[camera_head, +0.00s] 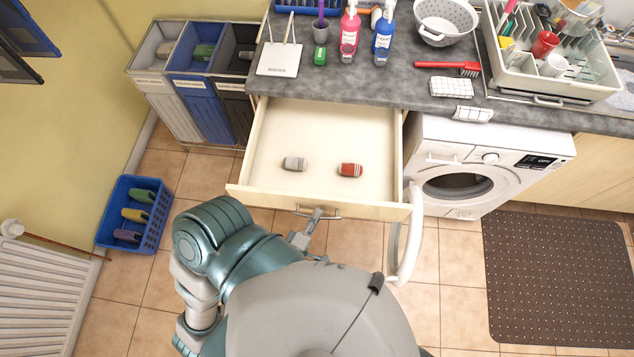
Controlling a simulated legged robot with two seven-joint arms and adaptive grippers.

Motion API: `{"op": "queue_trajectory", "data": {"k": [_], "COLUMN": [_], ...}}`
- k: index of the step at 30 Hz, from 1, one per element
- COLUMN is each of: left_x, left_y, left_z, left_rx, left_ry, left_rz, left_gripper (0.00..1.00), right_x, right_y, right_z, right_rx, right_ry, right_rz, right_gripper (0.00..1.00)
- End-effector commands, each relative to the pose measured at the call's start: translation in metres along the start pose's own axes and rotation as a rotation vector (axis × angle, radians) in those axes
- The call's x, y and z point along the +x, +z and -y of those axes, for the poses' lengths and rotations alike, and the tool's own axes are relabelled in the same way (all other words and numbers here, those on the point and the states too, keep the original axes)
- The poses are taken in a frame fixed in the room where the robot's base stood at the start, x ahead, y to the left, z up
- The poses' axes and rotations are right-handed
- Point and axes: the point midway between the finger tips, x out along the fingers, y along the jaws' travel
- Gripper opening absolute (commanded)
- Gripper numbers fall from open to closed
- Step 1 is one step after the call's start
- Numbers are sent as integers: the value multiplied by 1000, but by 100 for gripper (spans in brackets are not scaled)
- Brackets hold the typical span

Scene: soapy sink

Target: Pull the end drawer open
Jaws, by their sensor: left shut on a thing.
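The end drawer (325,135) is pulled out from under the left end of the grey worktop. Its pale inside shows, with a grey object (294,164) and a red object (350,170) lying apart on its floor. A metal bar handle (330,215) runs along the drawer's front. My left gripper (314,216) is at this handle and shut on it, near its middle. The fingertips are small in the picture and partly hidden by the handle. My right gripper is out of view.
Sorting bins (190,80) stand left of the drawer, and a washing machine (480,165) stands to its right. A blue basket (137,212) sits on the tiled floor at left. A brown mat (560,275) lies at right. Bottles and dishes crowd the worktop (340,85).

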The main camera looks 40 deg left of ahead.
Motion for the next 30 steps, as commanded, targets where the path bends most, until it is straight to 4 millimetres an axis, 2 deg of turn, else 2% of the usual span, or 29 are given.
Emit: {"op": "queue_trajectory", "data": {"k": [5, 6, 8, 9, 20, 23, 30], "left_x": [-1, -1, -1, -1, -6, -20, -74], "left_y": [1, 1, 1, 1, 1, 1, 1], "left_z": [3, 3, 3, 3, 1, 2, 2], "left_rx": [0, 0, 0, 0, 0, -1, 0], "left_ry": [-10, -10, -9, -8, -4, -7, -9], "left_rz": [2, 3, 3, 3, 2, 3, 4], "left_gripper": [0, 23, 38, 42, 42, 42, 42], "right_x": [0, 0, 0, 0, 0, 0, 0], "right_y": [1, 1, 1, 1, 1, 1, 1], "right_z": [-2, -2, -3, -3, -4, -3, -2], "right_rx": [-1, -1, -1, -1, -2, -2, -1], "right_ry": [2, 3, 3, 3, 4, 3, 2], "right_rz": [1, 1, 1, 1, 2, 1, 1], "right_gripper": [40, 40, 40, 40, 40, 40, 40]}}
